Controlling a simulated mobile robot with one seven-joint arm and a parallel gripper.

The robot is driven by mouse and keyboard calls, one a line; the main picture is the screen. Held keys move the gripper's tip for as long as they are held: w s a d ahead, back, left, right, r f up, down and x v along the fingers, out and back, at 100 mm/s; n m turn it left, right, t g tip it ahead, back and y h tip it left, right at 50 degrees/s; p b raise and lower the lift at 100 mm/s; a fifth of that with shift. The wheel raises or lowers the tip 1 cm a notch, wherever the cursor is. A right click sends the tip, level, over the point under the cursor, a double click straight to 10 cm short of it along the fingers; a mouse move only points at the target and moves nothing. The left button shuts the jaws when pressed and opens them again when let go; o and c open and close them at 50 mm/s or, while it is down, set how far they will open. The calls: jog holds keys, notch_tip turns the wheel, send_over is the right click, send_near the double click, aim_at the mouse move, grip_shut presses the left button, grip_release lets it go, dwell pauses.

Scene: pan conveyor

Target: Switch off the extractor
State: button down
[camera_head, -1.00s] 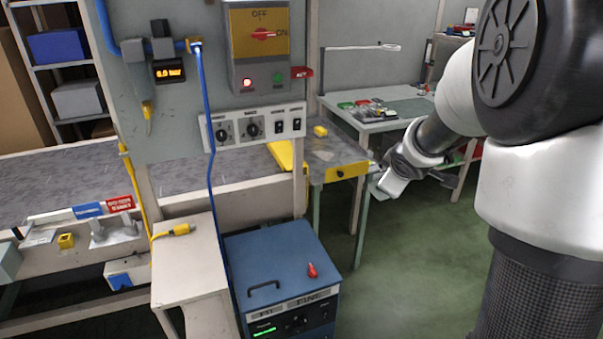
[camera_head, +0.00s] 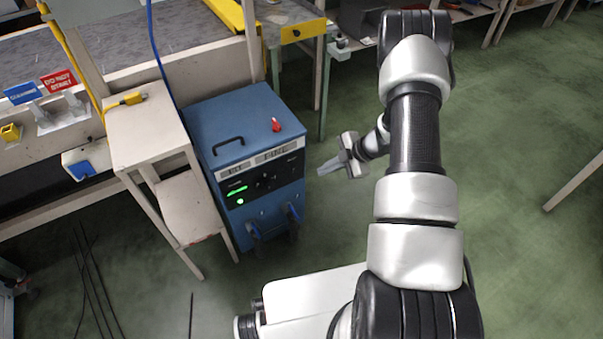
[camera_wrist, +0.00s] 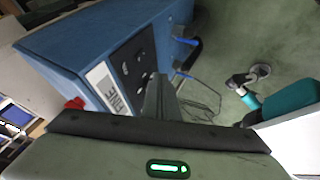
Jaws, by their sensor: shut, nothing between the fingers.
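The blue floor cabinet (camera_head: 215,120), which looks like the extractor, has a black front panel (camera_head: 285,167) under a label strip that I cannot read fully. The panel carries a lit green bar (camera_head: 237,191), a small lit round light (camera_head: 240,201) and dark knobs. A red knob-like part (camera_head: 276,125) stands on its top. My gripper (camera_head: 325,168) is shut and empty, to the right of the panel and apart from it. In the wrist view, the gripper fingers (camera_wrist: 160,97) show before the cabinet's panel (camera_wrist: 130,65).
A narrow pale stand (camera_head: 135,135) with a yellow connector (camera_head: 127,101) is directly left of the cabinet. Blue plugs (camera_head: 293,214) with cables stick out low on the cabinet's front.

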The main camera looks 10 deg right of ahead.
aim_at(292, 171)
jog(key=shift+w, duration=0.1)
jog(key=w+a+f+b, duration=0.2)
jog(key=w+a+f, duration=0.1)
jog(key=w+a+f+b, duration=0.1)
jog(key=w+a+f, duration=0.2)
jog(key=w+f, duration=0.1)
jog(key=shift+w+a+f+b, duration=0.1)
jog(key=shift+a+b, duration=0.15)
jog(key=shift+b, duration=0.1)
dwell(0.4)
jog(key=shift+w+a+r, duration=0.15)
jog(key=shift+w+r, duration=0.05)
jog(key=shift+w, duration=0.1)
jog(key=shift+r, duration=0.1)
